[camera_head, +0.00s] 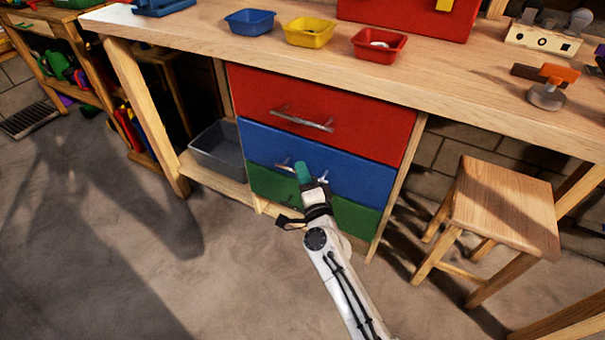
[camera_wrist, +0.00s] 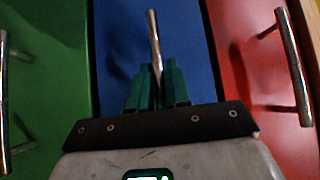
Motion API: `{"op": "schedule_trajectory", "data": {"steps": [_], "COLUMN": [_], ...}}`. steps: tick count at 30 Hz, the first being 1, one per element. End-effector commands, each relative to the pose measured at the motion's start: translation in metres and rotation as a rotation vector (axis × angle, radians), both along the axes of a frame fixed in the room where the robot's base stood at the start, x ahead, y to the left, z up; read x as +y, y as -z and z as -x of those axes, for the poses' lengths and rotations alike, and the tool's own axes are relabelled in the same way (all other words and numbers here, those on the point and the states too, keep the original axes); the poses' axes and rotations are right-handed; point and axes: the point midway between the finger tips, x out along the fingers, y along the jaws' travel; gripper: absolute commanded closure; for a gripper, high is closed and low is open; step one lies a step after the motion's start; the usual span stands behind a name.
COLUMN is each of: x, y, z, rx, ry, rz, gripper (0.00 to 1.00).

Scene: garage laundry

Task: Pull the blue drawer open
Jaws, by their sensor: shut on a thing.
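The blue drawer (camera_head: 345,162) is the middle one of three stacked drawers under the wooden workbench, and its front looks flush with the others. Its metal bar handle (camera_head: 284,166) is partly hidden behind my gripper (camera_head: 303,172). In the wrist view the blue drawer (camera_wrist: 190,50) fills the middle, and its handle (camera_wrist: 153,35) runs down between the green fingers of my gripper (camera_wrist: 157,85). The fingers are shut on the handle.
The red drawer (camera_head: 320,105) is above and the green drawer (camera_head: 350,214) below, each with its own handle. A wooden stool (camera_head: 505,205) stands at the right. A grey bin (camera_head: 220,148) sits on the low shelf at the left. The floor (camera_head: 130,270) in front is clear.

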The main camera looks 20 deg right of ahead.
Motion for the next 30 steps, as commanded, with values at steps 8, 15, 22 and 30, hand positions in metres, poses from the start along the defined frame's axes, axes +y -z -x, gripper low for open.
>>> {"op": "schedule_trajectory", "data": {"steps": [8, 15, 22, 30], "x": [0.000, 0.009, 0.045, 0.105], "y": [0.001, -0.001, -0.004, -0.004], "z": [0.000, 0.009, 0.045, 0.106], "rx": [0.002, 0.003, 0.007, 0.007], "ry": [-0.001, -0.003, -0.006, -0.007], "rz": [0.000, 0.000, 0.001, 0.001], "gripper": [1.00, 1.00, 1.00, 1.00]}}
